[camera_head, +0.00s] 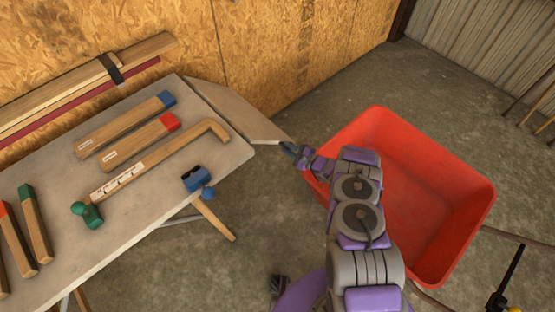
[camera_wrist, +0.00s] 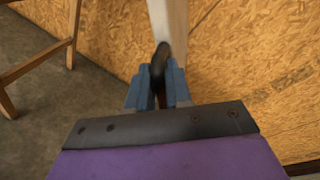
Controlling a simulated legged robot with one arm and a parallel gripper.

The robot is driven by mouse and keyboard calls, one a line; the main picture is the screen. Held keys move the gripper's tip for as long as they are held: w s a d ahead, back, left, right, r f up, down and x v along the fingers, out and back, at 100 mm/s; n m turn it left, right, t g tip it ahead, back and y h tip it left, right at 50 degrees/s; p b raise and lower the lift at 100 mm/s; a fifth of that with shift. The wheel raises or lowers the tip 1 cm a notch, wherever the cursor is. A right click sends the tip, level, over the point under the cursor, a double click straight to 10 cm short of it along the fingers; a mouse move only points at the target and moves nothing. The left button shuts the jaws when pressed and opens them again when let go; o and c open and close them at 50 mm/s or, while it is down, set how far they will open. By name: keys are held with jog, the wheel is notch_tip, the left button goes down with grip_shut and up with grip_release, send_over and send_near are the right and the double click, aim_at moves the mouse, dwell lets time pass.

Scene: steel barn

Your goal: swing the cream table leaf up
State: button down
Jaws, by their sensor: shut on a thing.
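The cream table leaf (camera_head: 232,110) extends from the right end of the table (camera_head: 150,215) in the head view, along the wooden wall. It looks roughly level with the tabletop, with a dark gap between them; its exact tilt is hard to tell. My gripper (camera_head: 290,148) is at the leaf's near right corner. In the wrist view my gripper (camera_wrist: 158,90) is shut on a dark piece at the end of the leaf (camera_wrist: 168,25), whose pale edge shows narrow and upright in the picture. The fingers hide part of the grip.
A red tub (camera_head: 455,222) stands on the floor right of the leaf, under and beside my arm. The wooden wall (camera_head: 270,50) is close behind the leaf. Floor is clear behind the tub.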

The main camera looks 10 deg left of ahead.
jog(key=w+d+r+n, duration=0.1)
jog(key=r+n, duration=0.1)
jog(key=r, duration=0.3)
jog(key=w+d+r+n+t+h, duration=0.1)
jog(key=w+r+n, duration=0.1)
jog(key=r, duration=0.3)
jog(key=w+d+r+n, duration=0.1)
jog(key=r+n, duration=0.2)
jog(key=r, duration=0.2)
jog(key=shift+w+d+r+n+h, duration=0.15)
jog(key=shift+w+d+n+h, duration=0.15)
jog(key=shift+d+h, duration=0.1)
jog(key=c, duration=1.2)
grip_release()
jog(key=shift+s+r, duration=0.1)
jog(key=shift+c, duration=0.2)
jog(key=p+v, duration=0.4)
jog(key=v, duration=1.3)
jog(key=shift+s, duration=0.2)
